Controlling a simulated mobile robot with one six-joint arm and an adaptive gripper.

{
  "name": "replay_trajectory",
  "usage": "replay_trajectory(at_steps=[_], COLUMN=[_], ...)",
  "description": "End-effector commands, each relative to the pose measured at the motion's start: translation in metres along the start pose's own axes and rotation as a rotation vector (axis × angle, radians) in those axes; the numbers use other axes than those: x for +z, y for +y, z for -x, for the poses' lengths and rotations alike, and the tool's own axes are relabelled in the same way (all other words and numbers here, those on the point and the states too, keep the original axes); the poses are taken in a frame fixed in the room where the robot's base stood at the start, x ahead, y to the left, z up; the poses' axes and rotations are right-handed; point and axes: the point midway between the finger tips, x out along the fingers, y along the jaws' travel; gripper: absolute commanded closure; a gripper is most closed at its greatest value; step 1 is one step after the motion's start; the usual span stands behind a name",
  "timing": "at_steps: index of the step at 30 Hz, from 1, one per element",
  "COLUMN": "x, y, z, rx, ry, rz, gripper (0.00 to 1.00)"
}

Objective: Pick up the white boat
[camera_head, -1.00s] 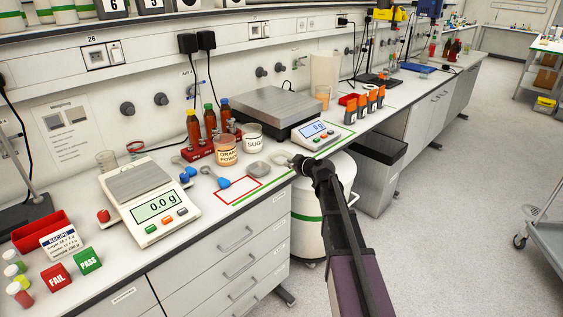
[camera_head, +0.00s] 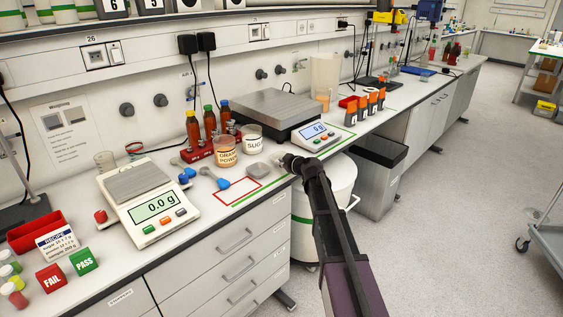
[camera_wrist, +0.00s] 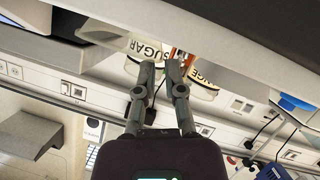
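A small pale greyish-white dish, which looks like the white boat (camera_head: 258,171), lies on the bench just behind the red-outlined rectangle (camera_head: 240,192). My gripper (camera_head: 284,159) is at the bench's front edge, just right of the boat and apart from it. In the wrist view, my gripper's two fingers (camera_wrist: 161,66) stand apart with a gap between them and nothing held. I cannot make out the boat in the wrist view.
The sugar jar (camera_head: 252,138) and orange powder jar (camera_head: 226,151) stand behind the boat. A second scale (camera_head: 317,135) is to the right. A white bin (camera_head: 330,195) stands below.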

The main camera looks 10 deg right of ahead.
Motion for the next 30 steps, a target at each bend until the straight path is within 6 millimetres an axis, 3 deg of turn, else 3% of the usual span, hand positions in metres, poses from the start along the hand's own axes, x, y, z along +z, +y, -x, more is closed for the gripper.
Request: replay_trajectory(at_steps=[10, 29, 30], x=[0.001, -0.001, -0.001], y=[0.000, -0.001, -0.001], z=[-0.039, -0.041, -0.041], rx=[-0.001, 0.000, 0.000], ry=[0.000, 0.000, 0.000], rz=[0.000, 0.000, 0.000], gripper=[0.87, 0.87, 0.96])
